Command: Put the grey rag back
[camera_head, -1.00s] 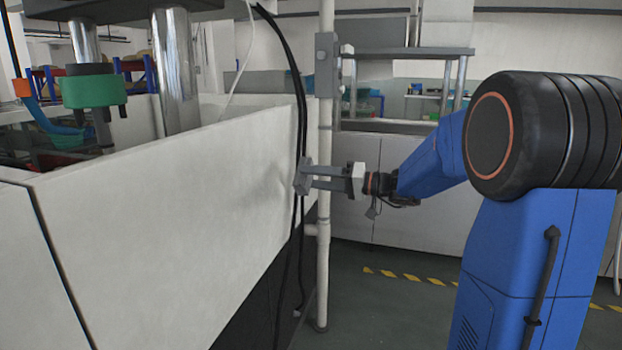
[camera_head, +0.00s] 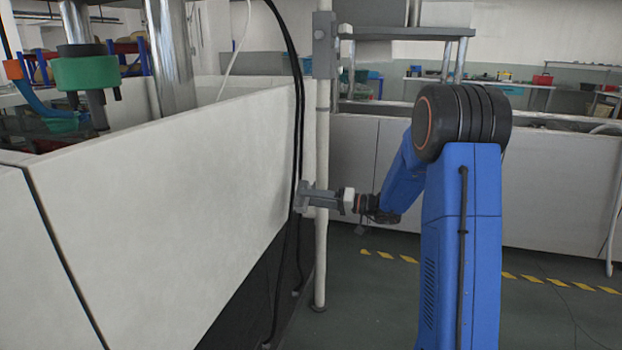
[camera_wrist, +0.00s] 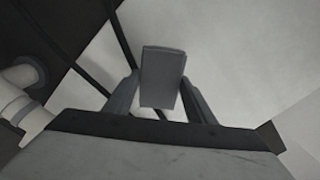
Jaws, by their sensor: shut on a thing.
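My gripper (camera_head: 318,196) is low beside a white vertical pipe, in front of the right end of the tank's white side wall (camera_head: 170,200). It is shut on a small grey block-like piece, which I take for the grey rag (camera_head: 302,197). In the wrist view the grey rag (camera_wrist: 162,75) sits upright between the two fingers of my gripper (camera_wrist: 160,100). The rag's far side is hidden. In the head view the rag overlaps the dark cables and the wall's edge; I cannot tell whether it touches them.
The white pipe (camera_head: 321,130) and black cables (camera_head: 298,100) run down close to my gripper. A green-collared fixture (camera_head: 85,72) and metal columns (camera_head: 172,60) stand over the tank at left. Open floor with a yellow-striped line (camera_head: 395,257) lies at right.

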